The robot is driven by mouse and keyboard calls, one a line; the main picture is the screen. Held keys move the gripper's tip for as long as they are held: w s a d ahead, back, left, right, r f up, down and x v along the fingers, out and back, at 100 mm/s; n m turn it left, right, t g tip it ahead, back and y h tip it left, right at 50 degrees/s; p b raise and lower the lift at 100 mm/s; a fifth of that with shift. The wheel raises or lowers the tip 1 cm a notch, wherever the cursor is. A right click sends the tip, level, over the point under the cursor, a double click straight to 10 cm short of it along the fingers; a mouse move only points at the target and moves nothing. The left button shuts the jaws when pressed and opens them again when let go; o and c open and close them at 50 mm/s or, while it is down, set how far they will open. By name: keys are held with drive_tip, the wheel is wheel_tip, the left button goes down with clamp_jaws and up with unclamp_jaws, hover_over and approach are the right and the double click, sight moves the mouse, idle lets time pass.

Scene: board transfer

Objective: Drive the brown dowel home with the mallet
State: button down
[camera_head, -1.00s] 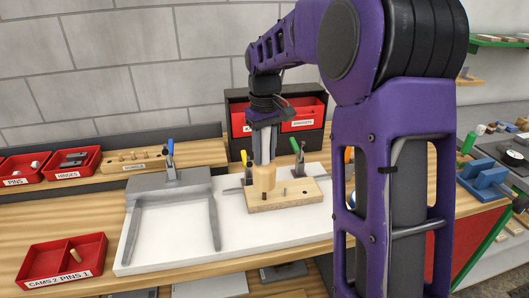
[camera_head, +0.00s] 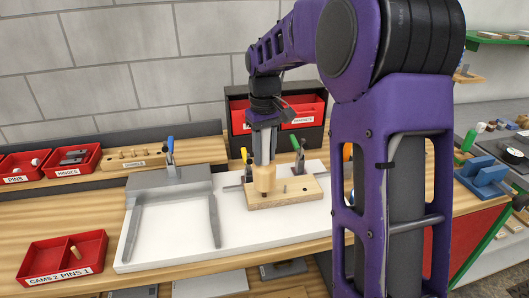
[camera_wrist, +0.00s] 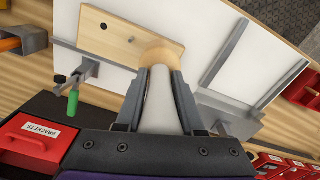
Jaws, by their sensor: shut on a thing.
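My gripper (camera_head: 264,150) points down and is shut on the handle of a mallet, whose pale handle (camera_wrist: 160,103) shows between the fingers in the wrist view. The mallet's light wooden head (camera_head: 264,178) is low over the left part of the wooden board (camera_head: 300,197). The brown dowel (camera_head: 264,196) shows as a small dark spot just below the head; I cannot tell whether they touch or how far it stands out. In the wrist view the mallet head (camera_wrist: 160,51) hides the dowel. A grey pin (camera_head: 284,188) and a dark hole (camera_wrist: 103,26) are further along the board.
The board lies on a white panel (camera_head: 150,240) with clamps, one green-handled (camera_head: 299,146). A grey fixture (camera_head: 170,187) stands left. A red two-part bin (camera_head: 38,262) holds a light peg. Red bins (camera_head: 300,115) stand behind. The panel's middle is clear.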

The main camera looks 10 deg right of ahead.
sight(264, 132)
drive_tip(key=shift+r, duration=0.4)
drive_tip(key=shift+r, duration=2.5)
